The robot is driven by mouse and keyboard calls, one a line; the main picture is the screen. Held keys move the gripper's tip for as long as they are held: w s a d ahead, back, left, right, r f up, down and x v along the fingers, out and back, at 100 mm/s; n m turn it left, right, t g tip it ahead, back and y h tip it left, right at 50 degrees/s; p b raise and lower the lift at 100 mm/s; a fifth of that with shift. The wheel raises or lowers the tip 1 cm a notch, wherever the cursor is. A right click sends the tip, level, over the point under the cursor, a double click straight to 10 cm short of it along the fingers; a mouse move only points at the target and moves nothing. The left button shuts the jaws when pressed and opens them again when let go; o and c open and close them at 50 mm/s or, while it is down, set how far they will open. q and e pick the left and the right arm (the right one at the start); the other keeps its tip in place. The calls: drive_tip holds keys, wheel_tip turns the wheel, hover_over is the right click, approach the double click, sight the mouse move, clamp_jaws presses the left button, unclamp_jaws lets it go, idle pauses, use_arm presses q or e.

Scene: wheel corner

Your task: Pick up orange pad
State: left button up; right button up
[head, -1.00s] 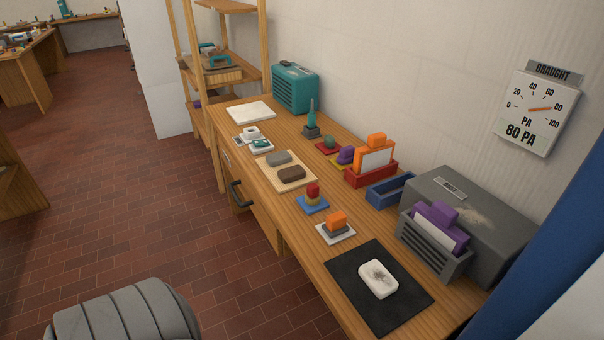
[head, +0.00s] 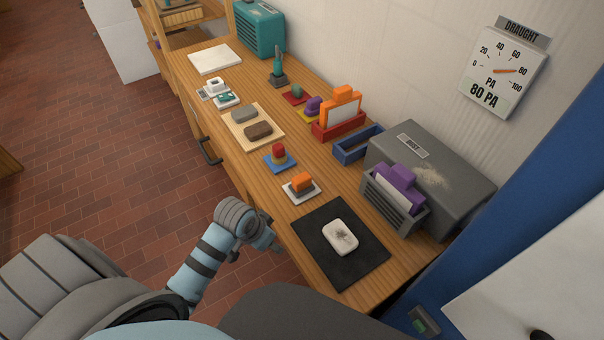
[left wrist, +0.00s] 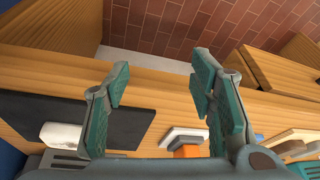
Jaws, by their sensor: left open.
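An orange pad (head: 302,180) with a grey underside rests on a white tile (head: 289,195) near the front of the wooden bench, behind the black mat. The pad also shows in the left wrist view (left wrist: 187,152), partly cut off by my gripper body, with the white tile (left wrist: 180,134) beside it. My left gripper (head: 268,240) is by the bench's front edge, in front of and apart from the pad. In the left wrist view the fingers (left wrist: 161,80) are open, with nothing between them. My right gripper is not in view.
A black mat (head: 310,225) bearing a white block (head: 340,237) lies right of the tile. A red-topped piece (head: 279,153) on a blue tile stands just behind-left. A blue tray (head: 358,146), a grey box (head: 440,175) and a red holder (head: 335,127) stand toward the wall.

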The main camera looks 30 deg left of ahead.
use_arm(q)
drive_tip(key=shift+m+h, duration=0.4)
drive_tip(key=shift+m, duration=0.3)
drive_tip(key=w+r, duration=0.4)
drive_tip(key=w+a+r, duration=0.1)
drive_tip(key=w+r, duration=0.1)
drive_tip(key=w, duration=0.1)
drive_tip(key=shift+r, duration=0.3)
drive_tip(key=m+h, duration=0.1)
drive_tip(key=m, duration=0.1)
approach(301, 178)
drive_tip(key=b+x, duration=0.3)
drive_tip(key=x, duration=0.7)
drive_tip(key=shift+w+f, duration=0.15)
drive_tip(key=shift+f, duration=0.25)
drive_tip(key=shift+r, duration=0.1)
drive_tip(key=c, duration=1.1)
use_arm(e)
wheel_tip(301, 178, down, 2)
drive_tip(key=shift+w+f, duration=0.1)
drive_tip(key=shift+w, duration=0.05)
use_arm(q)
drive_tip(key=shift+t, duration=0.3)
clamp_jaws()
wheel_tip(301, 178, up, 20)
drive_tip(key=p, duration=0.3)
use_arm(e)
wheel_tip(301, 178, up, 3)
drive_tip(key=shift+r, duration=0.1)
